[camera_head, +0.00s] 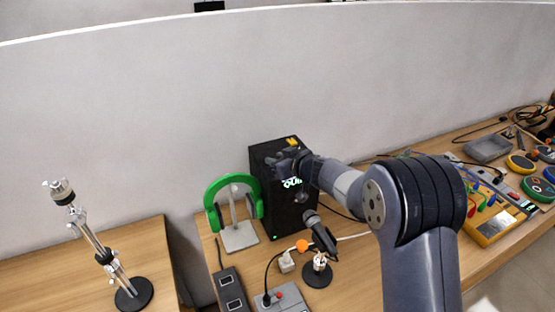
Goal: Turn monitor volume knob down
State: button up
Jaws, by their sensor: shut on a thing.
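The monitor is a black speaker box (285,218) with bright green lettering on its front, standing upright on the wooden desk near the wall. My gripper (290,165) is at the upper front of the monitor, reaching in from the right. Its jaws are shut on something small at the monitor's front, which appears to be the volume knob. The knob is hidden behind the dark fingers, so its turn position cannot be read. My wrist also covers part of the monitor's upper right side.
Green headphones (213,217) hang on a stand left of the monitor. A microphone (320,233) stands close in front, below my arm. A power strip (231,291) and a grey box (284,299) lie at the front. Several devices crowd the right desk. A jointed stand (104,256) is far left.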

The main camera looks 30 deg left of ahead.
jog(key=shift+r, duration=0.1)
jog(key=shift+w+n+g+y, duration=0.1)
jog(key=shift+n+g+y, duration=0.3)
jog(key=shift+n+g, duration=0.4)
jog(key=shift+n+g+y, duration=0.3)
jog(key=shift+n+g, duration=1.2)
jog(key=shift+g, duration=0.3)
jog(key=o, duration=1)
jog(key=shift+c, duration=0.2)
jog(key=shift+d, duration=0.1)
jog(key=b+v, duration=0.2)
jog(key=v, duration=0.8)
jog(key=shift+d, duration=0.25)
